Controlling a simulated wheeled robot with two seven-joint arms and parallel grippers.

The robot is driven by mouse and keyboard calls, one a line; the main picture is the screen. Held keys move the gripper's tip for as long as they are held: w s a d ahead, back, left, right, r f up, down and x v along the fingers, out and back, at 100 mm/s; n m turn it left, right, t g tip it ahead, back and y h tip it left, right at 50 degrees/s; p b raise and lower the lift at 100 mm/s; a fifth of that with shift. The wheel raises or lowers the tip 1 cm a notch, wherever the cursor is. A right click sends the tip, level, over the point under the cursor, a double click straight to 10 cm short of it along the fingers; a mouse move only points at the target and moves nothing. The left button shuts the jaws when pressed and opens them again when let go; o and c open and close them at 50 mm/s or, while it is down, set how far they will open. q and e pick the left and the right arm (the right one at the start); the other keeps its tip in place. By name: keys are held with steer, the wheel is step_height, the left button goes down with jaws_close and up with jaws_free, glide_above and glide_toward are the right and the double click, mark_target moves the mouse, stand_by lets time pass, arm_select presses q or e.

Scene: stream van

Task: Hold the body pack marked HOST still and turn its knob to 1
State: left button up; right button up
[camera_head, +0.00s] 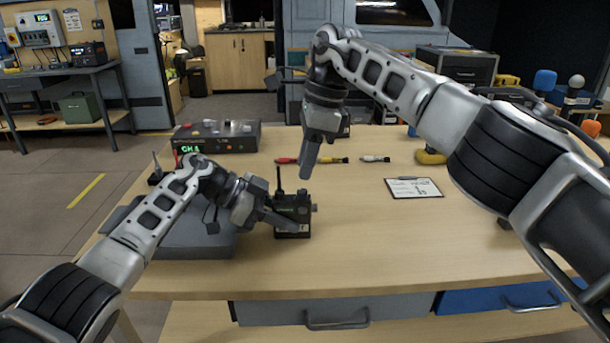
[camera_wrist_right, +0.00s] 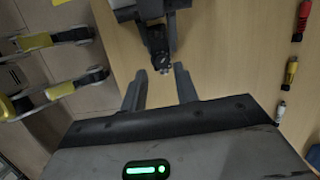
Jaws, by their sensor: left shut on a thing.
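A small black body pack (camera_head: 293,212) with an upright antenna stands near the table's front middle; I cannot read its marking clearly. A knob (camera_head: 314,208) sticks out on its right side. My left gripper (camera_head: 284,217) is shut on the pack from the left. In the right wrist view, the dark pack (camera_wrist_right: 157,40) and its knob (camera_wrist_right: 161,68) show at the top middle. My right gripper (camera_head: 307,176) hangs above and behind the pack, pointing down. In its wrist view its fingers (camera_wrist_right: 160,72) are apart and empty. The knob's setting is too small to read.
A grey case (camera_head: 195,240) lies left of the pack, with a receiver box (camera_head: 217,136) with green display behind. Red (camera_head: 287,160), yellow (camera_head: 333,160) and white (camera_head: 375,159) plugs lie behind. A clipboard (camera_head: 413,188) lies right.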

mark_target(303, 191)
steer(key=shift+d+x, duration=0.2)
steer(key=shift+x, duration=0.6)
steer(key=shift+d+x, duration=0.2)
steer(key=shift+x, duration=0.6)
steer(key=shift+d+x, duration=0.2)
steer(key=shift+x, duration=0.6)
steer(key=shift+f, duration=0.25)
steer(key=m, duration=0.2)
steer(key=m+t, duration=0.1)
steer(key=m, duration=0.4)
steer(key=shift+s+t+h, duration=0.25)
steer(key=shift+t+h, duration=0.05)
steer(key=m, duration=0.5)
steer(key=shift+s+a+m+t+h, duration=0.1)
steer(key=shift+a+m+t+h, duration=0.1)
steer(key=shift+m+t+h, duration=0.2)
